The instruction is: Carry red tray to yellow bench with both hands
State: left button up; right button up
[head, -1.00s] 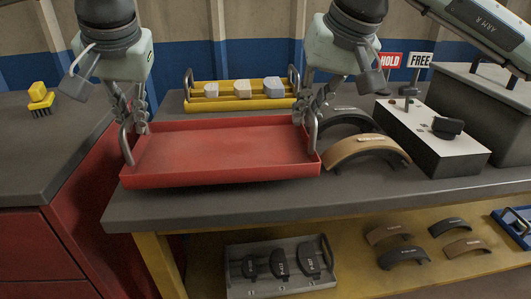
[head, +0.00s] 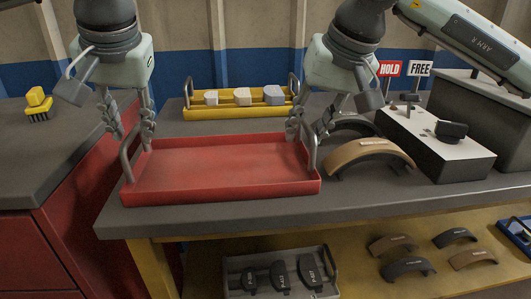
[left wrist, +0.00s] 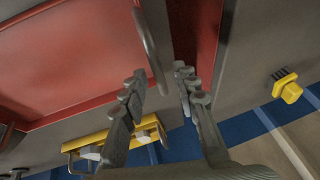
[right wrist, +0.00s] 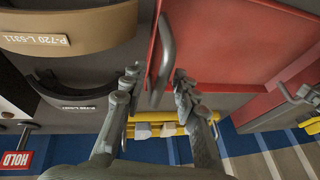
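The red tray (head: 220,165) is empty and sits flat near the front edge of the grey top (head: 430,198) of the yellow-framed bench. It has a grey handle at each end. My left gripper (head: 131,138) is open above the left handle (head: 126,156). In the left wrist view this handle (left wrist: 150,45) lies between and just beyond the spread fingers. My right gripper (head: 306,138) is open at the right handle (head: 310,150). In the right wrist view that handle (right wrist: 163,60) stands between the fingers, apart from both.
A yellow tray (head: 230,111) with several light blocks stands behind. Brake shoes (head: 368,158) lie close right of the red tray, beside a white-topped block (head: 440,150). A red cabinet (head: 35,245) with a yellow brush (head: 38,100) stands left. A grey tray (head: 318,250) is on the lower shelf.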

jog(key=shift+r, duration=0.1)
pick_arm(q)
jog(key=v, duration=1)
pick_arm(e)
jog(key=v, duration=1.2)
jog(key=shift+d, duration=0.1)
